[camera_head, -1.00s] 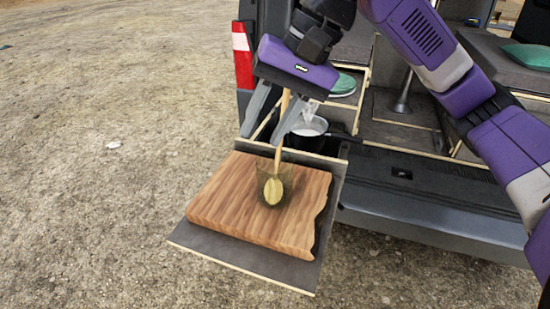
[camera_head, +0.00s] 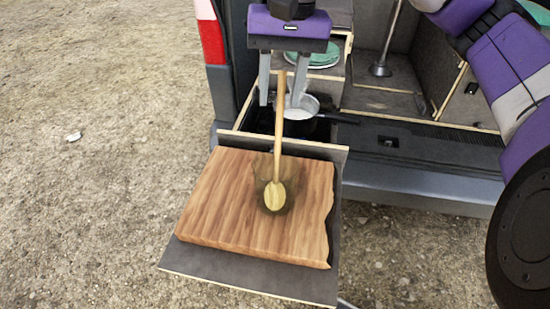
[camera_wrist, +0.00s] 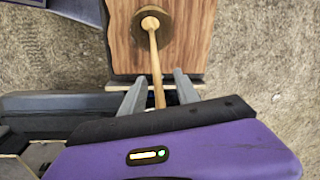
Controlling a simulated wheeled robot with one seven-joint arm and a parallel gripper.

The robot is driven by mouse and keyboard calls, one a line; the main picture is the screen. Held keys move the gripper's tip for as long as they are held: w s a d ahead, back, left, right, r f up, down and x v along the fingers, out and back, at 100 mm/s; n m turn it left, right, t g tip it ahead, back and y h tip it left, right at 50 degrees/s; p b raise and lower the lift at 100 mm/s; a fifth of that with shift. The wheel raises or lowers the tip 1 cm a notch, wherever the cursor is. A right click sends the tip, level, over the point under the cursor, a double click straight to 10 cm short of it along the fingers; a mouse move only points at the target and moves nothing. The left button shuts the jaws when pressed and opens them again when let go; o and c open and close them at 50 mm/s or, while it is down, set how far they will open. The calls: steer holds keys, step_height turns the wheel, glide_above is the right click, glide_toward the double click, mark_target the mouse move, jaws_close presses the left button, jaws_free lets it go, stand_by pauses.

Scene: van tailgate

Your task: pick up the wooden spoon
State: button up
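The wooden spoon (camera_head: 277,150) has a pale bowl at its lower end, inside a dark see-through cup (camera_head: 262,170) on a wooden board. Its long handle rises toward my gripper (camera_head: 281,105). My gripper is open, with its two fingers pointing down, one on each side of the upper handle in the head view. The wrist view also shows the spoon (camera_wrist: 154,60) running between the spread fingers, with a gap on both sides. The handle's top end is close to the gripper body in that view.
The thick wooden board (camera_head: 225,205) lies on a dark pull-out panel (camera_head: 250,278). A pot (camera_head: 302,122) with a black handle stands just behind, near the right finger. The van's tailgate edge (camera_head: 420,185) is at right. Open gravel lies to the left.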

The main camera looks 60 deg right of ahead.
mark_target(281, 107)
steer(key=shift+f, duration=2.2)
jaws_close()
